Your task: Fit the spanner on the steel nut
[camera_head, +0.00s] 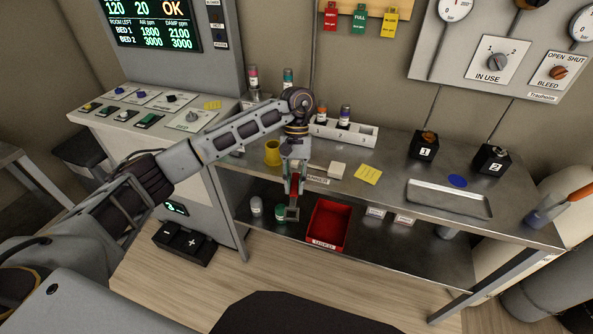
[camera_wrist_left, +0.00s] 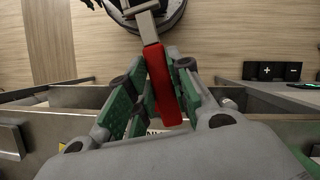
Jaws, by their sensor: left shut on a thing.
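My left gripper (camera_head: 294,172) is shut on the red handle of the spanner (camera_head: 293,190). The spanner hangs head down in front of the bench edge, with its grey steel head (camera_head: 292,213) lowest. In the left wrist view the red handle (camera_wrist_left: 160,85) lies between the green finger pads (camera_wrist_left: 158,75), and the grey head (camera_wrist_left: 147,27) points away from me. A small grey piece that looks like the steel nut (camera_head: 503,153) is on the black block marked 2 (camera_head: 491,161) at the bench's right. Spanner and nut are far apart. My right gripper is not in view.
A black block marked 1 (camera_head: 424,147) with a brownish top stands left of block 2. A metal tray (camera_head: 449,199) lies in front of the blocks. A white rack (camera_head: 343,132) and yellow cup (camera_head: 272,152) stand near my arm. A red bin (camera_head: 328,223) is on the lower shelf.

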